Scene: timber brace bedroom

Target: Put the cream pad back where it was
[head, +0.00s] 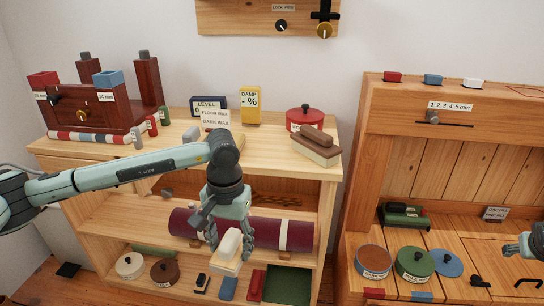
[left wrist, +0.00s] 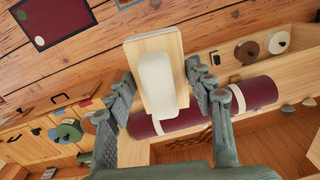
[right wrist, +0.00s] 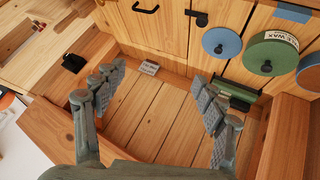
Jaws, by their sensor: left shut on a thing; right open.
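The cream pad (head: 230,243) is a pale rounded block lying along a light wooden block (head: 224,266). My left gripper (head: 229,235) is shut on it, in front of the shelf unit. In the left wrist view the cream pad (left wrist: 158,85) and wooden block (left wrist: 154,48) sit between the two grey fingers, the wood jutting beyond them. My right gripper (right wrist: 158,95) is open and empty above the right bench's slatted recess. In the head view only part of it (head: 522,247) shows at the right edge.
The shelf unit (head: 120,210) holds a maroon roll (head: 262,230), and round tins and small blocks below. A brown-topped brush (head: 316,146) and red pot (head: 304,117) stand on top. The right bench has blue and green (head: 414,262) lidded tins and a small label card (right wrist: 149,67).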

